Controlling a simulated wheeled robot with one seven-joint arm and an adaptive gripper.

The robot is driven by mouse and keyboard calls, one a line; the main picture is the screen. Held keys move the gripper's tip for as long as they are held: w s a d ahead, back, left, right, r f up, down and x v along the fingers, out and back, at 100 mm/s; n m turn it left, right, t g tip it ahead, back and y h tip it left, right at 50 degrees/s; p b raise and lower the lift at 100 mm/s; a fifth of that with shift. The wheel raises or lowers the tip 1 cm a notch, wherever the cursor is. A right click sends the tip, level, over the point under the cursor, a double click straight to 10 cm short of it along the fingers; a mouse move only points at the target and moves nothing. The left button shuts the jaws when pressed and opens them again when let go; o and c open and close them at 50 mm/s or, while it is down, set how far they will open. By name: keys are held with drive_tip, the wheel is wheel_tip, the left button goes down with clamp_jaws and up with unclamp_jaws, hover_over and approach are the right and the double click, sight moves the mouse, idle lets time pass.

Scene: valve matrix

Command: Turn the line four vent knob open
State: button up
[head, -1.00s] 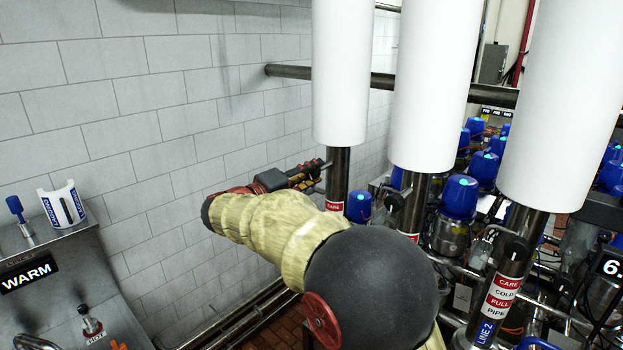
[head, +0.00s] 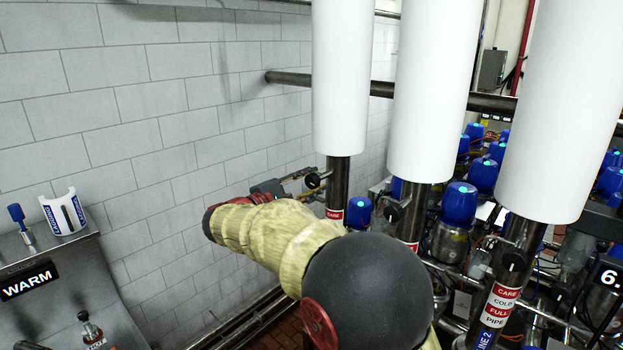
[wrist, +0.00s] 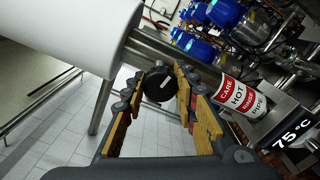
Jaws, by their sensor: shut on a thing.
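The vent knob (wrist: 159,86) is a round black knob with a pale line across its face, on the steel pipe (wrist: 176,53) below a white sleeve. In the wrist view it sits between the fingertips of my gripper (wrist: 167,84), which is shut on it. In the head view the knob (head: 312,180) shows at the leftmost pipe (head: 337,180), with my gripper (head: 297,183) reaching it from the left. The pipe bears a red and white CARE HOT label (wrist: 238,97). The line number cannot be read.
Two more sleeved pipes stand to the right, with similar black knobs (head: 393,213) and (head: 514,259). Blue-capped valves (head: 459,203) crowd behind them. A tiled wall (head: 150,120) is at left, with a steel unit marked WARM (head: 28,279) below.

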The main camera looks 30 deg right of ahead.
drive_tip(key=shift+n+p, duration=0.4)
drive_tip(key=shift+n, duration=0.5)
drive_tip(key=shift+f, duration=0.1)
drive_tip(key=o, duration=1.2)
drive_tip(key=shift+a, duration=0.1)
drive_tip(key=v, duration=1.2)
